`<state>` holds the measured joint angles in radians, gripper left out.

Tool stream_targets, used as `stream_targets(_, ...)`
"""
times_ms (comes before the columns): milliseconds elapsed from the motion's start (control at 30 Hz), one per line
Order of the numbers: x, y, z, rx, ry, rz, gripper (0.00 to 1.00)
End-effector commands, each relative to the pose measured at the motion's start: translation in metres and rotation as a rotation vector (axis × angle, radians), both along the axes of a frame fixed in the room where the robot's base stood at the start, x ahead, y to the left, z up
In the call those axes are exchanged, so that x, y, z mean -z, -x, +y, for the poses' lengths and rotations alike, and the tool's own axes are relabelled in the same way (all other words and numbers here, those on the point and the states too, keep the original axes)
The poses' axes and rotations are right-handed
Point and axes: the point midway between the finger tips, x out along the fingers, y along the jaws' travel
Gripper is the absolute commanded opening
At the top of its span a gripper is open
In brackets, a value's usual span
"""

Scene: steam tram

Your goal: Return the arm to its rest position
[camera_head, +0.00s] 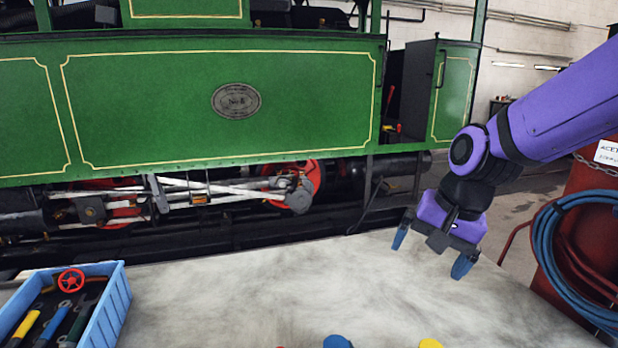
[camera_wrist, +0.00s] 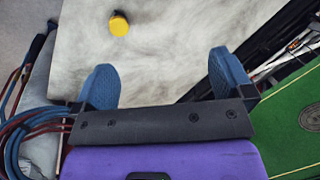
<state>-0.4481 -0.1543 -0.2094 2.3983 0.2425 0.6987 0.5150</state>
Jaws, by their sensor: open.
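My purple arm reaches in from the right in the head view. My gripper (camera_head: 431,253) hangs above the far right part of the grey table (camera_head: 250,290), with its two blue fingers spread wide. In the wrist view my gripper (camera_wrist: 160,88) is open, and nothing is between the fingers. No rest position is marked in either view.
A blue crate (camera_head: 117,308) of tools stands at the table's left. A blue thing (camera_head: 337,342) and a yellow thing (camera_head: 430,343) show at the near edge. Behind stands a green steam tram (camera_head: 310,110). Coiled blue hoses (camera_head: 545,250) hang at the right.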

Motion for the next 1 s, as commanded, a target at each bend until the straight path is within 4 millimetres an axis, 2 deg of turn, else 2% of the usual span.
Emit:
stream_targets(33, -0.012, 0.008, -0.011, -0.023, 0.002, -0.033, 0.99)
stream_targets(200, -0.043, 0.037, -0.041, -0.124, 0.047, -0.128, 0.99)
stream_targets(500, -0.082, 0.096, -0.086, -0.278, 0.2, -0.281, 0.99)
stream_targets(733, -0.094, 0.131, -0.104, -0.352, 0.321, -0.338, 0.99)
stream_targets(1000, -0.096, 0.141, -0.108, -0.375, 0.36, -0.348, 0.99)
